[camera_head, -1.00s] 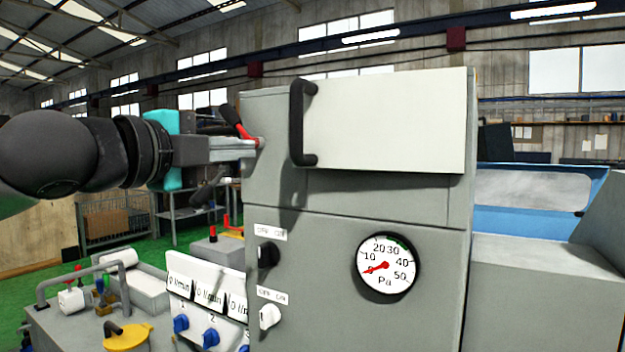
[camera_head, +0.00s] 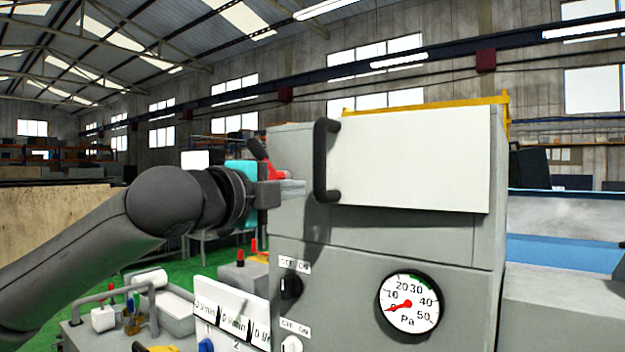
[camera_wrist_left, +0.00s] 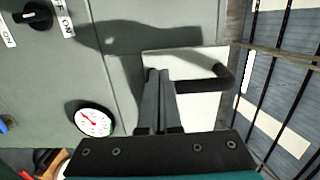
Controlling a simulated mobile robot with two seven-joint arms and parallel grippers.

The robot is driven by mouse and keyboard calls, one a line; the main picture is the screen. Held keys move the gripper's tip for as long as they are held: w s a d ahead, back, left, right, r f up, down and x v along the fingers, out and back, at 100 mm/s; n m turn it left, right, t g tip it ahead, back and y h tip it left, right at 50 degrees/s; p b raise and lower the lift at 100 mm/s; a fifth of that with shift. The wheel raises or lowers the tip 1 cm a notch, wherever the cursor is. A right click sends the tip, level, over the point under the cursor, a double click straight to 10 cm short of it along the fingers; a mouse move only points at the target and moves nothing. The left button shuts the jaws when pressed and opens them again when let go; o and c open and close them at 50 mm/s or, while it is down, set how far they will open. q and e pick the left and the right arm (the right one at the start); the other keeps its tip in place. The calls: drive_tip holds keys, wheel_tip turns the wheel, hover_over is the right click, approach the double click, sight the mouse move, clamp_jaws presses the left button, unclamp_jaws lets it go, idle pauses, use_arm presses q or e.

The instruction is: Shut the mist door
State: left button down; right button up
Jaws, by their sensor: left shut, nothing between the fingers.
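The mist door appears to be the white panel (camera_head: 415,160) on the upper front of the grey cabinet (camera_head: 385,242), with a black bar handle (camera_head: 320,160) at its left edge. How far the door stands from its frame is hard to tell. My left gripper (camera_head: 300,187) is shut and empty, just left of the handle and in front of the cabinet's left part. The left wrist view shows the closed fingers (camera_wrist_left: 158,75) in front of the white panel (camera_wrist_left: 200,105), beside the black handle (camera_wrist_left: 205,82). My right gripper is out of view.
A red lever (camera_head: 268,162) sits behind my left gripper at the cabinet's upper left. A round pressure gauge (camera_head: 409,304) and a black switch (camera_head: 290,286) are below the door. A yellow edge (camera_head: 430,103) runs above the panel. A blue machine part (camera_head: 560,252) stands at right.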

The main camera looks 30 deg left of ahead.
use_arm(q)
drive_tip(key=w+p, duration=0.1)
drive_tip(key=w, duration=0.5)
idle(0.3)
drive_tip(key=w+p, duration=0.2)
drive_tip(key=p, duration=0.1)
drive_tip(key=shift+w+a+r, duration=0.2)
idle(0.4)
